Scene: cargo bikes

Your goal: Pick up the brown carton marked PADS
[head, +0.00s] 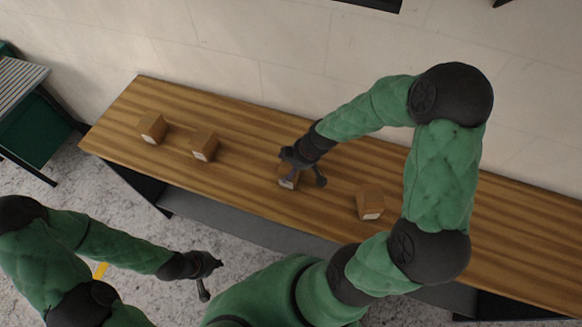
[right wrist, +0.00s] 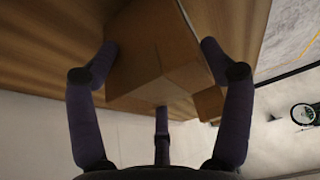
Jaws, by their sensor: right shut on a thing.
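Several brown cartons with small white labels stand in a loose row on the wooden bench; the print on the labels is too small to read, so I cannot tell which is marked PADS. My right gripper (head: 302,170) is shut on one brown carton (head: 287,183), second from the right. In the right wrist view this carton (right wrist: 155,50) sits between the fingers of the right gripper (right wrist: 158,52). I cannot tell whether it is clear of the bench top. My left gripper (head: 208,277) is empty and open, low in front of the bench.
Other cartons stand at the far left (head: 152,128), left of the middle (head: 204,146) and to the right (head: 370,203) of the held one. The bench (head: 250,135) runs along a pale wall. A green cabinet (head: 40,127) stands at the left.

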